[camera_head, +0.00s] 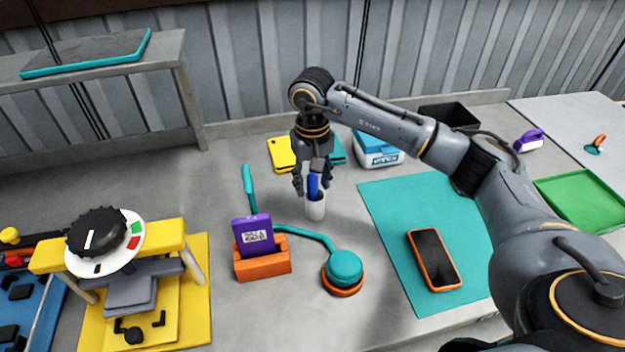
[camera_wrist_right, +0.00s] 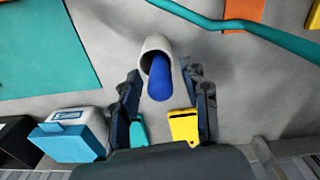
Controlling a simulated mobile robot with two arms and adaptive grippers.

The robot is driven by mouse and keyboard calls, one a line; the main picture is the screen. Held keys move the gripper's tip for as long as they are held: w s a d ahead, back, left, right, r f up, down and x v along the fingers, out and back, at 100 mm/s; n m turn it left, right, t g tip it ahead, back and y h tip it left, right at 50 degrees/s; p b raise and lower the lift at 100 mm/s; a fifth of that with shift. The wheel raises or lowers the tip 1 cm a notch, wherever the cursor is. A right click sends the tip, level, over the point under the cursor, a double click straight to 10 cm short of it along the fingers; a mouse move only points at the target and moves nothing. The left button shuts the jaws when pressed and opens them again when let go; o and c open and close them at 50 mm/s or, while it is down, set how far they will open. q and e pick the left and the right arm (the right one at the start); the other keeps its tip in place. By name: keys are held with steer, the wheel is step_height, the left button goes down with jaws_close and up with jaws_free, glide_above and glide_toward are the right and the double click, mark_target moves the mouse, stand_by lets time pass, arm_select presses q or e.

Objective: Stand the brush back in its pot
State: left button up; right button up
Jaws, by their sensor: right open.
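The white pot (camera_head: 316,210) stands upright on the grey table in the head view. The blue brush (camera_head: 313,186) stands with its lower part inside the pot and its blue upper part above the rim. The wrist view also shows the blue end (camera_wrist_right: 160,78) coming out of the pot's mouth (camera_wrist_right: 153,43). My right gripper (camera_head: 312,191) points down over the pot, with its fingers apart on either side of the brush. In the wrist view both fingers (camera_wrist_right: 164,80) are spread, with gaps to the brush. My left gripper is not in view.
A teal lamp-like thing (camera_head: 344,268) and a purple box in an orange holder (camera_head: 262,264) stand in front. A yellow item (camera_head: 281,154) and a white-blue box (camera_head: 378,150) lie behind. A phone (camera_head: 434,259) rests on the teal mat (camera_head: 385,205) at right.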

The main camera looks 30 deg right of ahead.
steer(key=shift+r, duration=0.45)
step_height(320, 180, up, 10)
steer(key=shift+b, duration=1.1)
steer(key=shift+r, duration=0.7)
